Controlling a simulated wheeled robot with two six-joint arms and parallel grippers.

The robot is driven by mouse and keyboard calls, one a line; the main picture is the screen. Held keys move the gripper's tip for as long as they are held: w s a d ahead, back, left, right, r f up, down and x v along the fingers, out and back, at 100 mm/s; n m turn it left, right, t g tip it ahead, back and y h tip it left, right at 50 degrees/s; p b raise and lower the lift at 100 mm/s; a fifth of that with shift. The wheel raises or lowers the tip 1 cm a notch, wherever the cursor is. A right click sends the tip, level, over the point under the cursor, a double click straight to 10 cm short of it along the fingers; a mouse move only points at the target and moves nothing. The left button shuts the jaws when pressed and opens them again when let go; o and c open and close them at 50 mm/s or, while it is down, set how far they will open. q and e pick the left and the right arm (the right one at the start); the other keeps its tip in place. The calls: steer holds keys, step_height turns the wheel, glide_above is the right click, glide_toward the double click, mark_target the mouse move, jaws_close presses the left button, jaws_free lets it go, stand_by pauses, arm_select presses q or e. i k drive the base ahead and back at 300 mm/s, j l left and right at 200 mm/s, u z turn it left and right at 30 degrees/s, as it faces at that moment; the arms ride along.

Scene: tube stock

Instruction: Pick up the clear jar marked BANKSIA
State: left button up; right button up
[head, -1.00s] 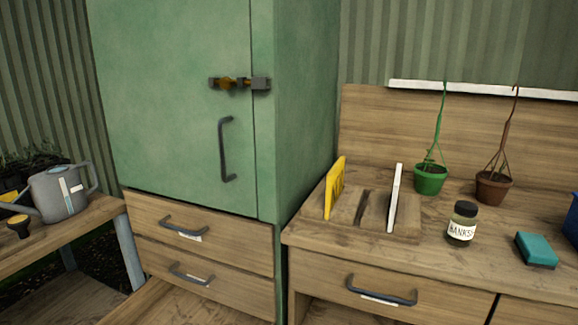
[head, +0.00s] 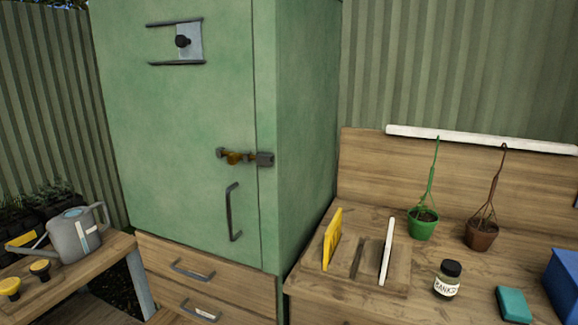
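The clear jar (head: 447,280) has a black lid and a white label whose visible letters read "BANKS", with the rest turned out of sight. It stands upright on the wooden bench (head: 341,294) at the right of the head view, near the front edge. Neither of my grippers is in view.
Left of the jar a wooden rack holds a yellow panel (head: 332,240) and a white panel (head: 386,251). A teal block (head: 513,304) and a blue bin (head: 563,287) are to its right. Green (head: 423,226) and brown (head: 481,235) hanging pots stand behind. A green cabinet (head: 190,110) is left.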

mark_target(447, 281)
steer(key=u, duration=1.15)
steer(key=z, duration=2.15)
steer(key=i+l, duration=0.15)
steer(key=l, duration=0.25)
steer(key=i+l+u, duration=0.15)
steer(key=l, duration=0.2)
steer(key=i+l, duration=0.2)
steer(key=l, duration=0.2)
steer(key=u, duration=0.05)
